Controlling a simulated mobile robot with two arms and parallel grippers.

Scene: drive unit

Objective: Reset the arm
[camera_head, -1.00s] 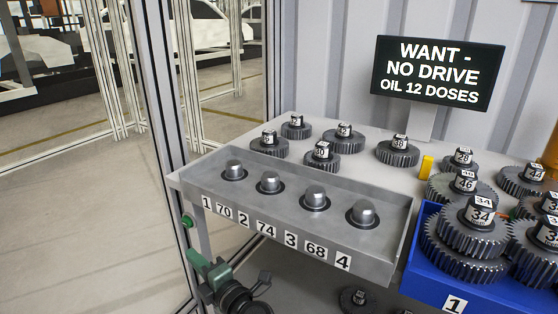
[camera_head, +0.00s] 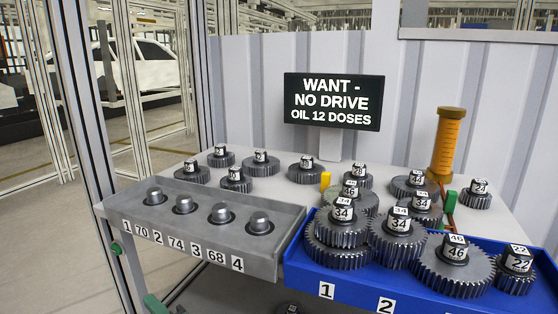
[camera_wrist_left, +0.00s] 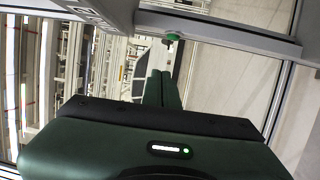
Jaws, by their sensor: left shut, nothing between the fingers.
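My left gripper (camera_head: 153,302) shows only in part at the bottom left of the head view, below the front of the grey peg tray (camera_head: 262,268). In the left wrist view its two green fingers (camera_wrist_left: 163,88) are pressed together with nothing between them. They lie close to a green knob (camera_wrist_left: 172,37) on the table frame, which also shows in the head view (camera_head: 116,248). Whether they touch it I cannot tell. My right gripper is not in view.
The tray has metal pegs and number labels. A blue bin (camera_head: 352,283) with stacked gears stands right of it, with loose gears (camera_head: 260,164) behind. A sign (camera_head: 334,101) and an orange cylinder (camera_head: 446,145) stand at the back. Open floor (camera_head: 40,235) lies left.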

